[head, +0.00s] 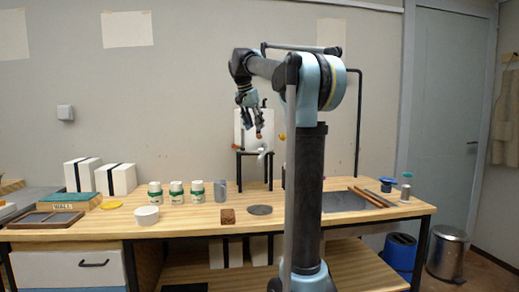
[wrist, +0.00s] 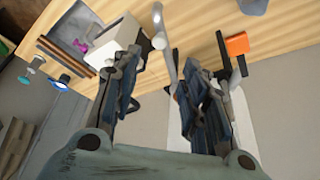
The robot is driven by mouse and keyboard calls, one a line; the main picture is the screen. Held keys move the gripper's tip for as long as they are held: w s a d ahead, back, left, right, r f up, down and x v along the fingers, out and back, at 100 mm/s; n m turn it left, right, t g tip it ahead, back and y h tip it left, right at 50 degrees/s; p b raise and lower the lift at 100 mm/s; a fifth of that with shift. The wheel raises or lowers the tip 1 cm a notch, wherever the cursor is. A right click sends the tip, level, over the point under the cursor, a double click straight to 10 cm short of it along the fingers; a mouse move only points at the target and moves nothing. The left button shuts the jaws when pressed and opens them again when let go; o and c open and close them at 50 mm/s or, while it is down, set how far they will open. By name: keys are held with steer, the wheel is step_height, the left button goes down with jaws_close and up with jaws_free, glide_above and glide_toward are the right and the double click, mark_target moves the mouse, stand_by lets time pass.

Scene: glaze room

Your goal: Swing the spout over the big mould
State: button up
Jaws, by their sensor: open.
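The spout (head: 263,150) is a short pale grey pipe below a white tank (head: 240,128) on a black stand (head: 240,170). My gripper (head: 257,133) is open in front of the tank, just above the spout. In the wrist view the spout (wrist: 166,50) runs out between and beyond my open fingers, with nothing gripped; I cannot tell whether they touch it. Two white blocks with black bands, a left one (head: 75,177) and a right one (head: 123,180), stand at the bench's left back. A white block (wrist: 120,35) also shows beside the spout in the wrist view. I cannot tell which is the big mould.
Several green-and-white jars (head: 176,192), a grey cup (head: 221,190), a white bowl (head: 147,215), a brown block (head: 228,216) and a grey disc (head: 260,210) stand on the bench. A sink (head: 343,201) lies right of my column, which hides part of the bench.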

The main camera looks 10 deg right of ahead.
glide_toward(263, 155)
steer(key=x, duration=0.4)
steer(key=shift+s+a+f, duration=0.1)
steer(key=shift+a+f, duration=0.05)
steer(key=shift+f, duration=0.15)
jaws_close()
